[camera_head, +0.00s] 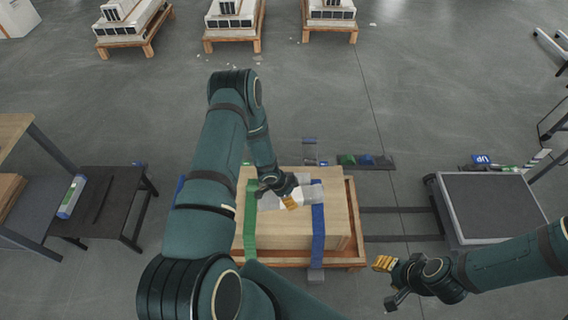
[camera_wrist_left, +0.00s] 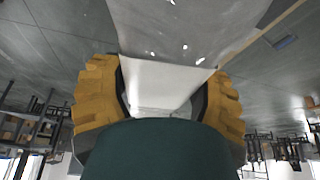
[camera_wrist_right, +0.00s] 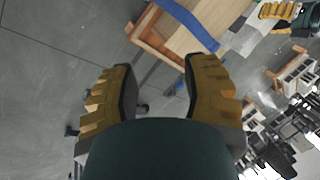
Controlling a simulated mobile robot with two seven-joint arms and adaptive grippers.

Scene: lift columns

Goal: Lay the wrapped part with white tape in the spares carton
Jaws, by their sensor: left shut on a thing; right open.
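My left gripper (camera_head: 288,203) is over the tan box in the middle, shut on a pale grey-and-white thing that looks like the wrapped part (camera_head: 308,191). In the left wrist view its white end (camera_wrist_left: 165,85) sits between the two yellow fingers, with a wide grey face beyond. The tan box (camera_head: 325,233), perhaps the spares carton, has a green strap and a blue strap across it. I cannot tell whether its top is open, or whether the part touches it. My right gripper (camera_wrist_right: 160,90) is open and empty, right of the box and apart from it.
The box stands in an orange wooden frame (camera_head: 357,245). A dark-topped platform (camera_head: 490,205) is at right. A black table (camera_head: 115,205) and a desk stand at left. Small green and blue items (camera_head: 365,160) lie behind the box. Several loaded pallets (camera_head: 233,40) are far back.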

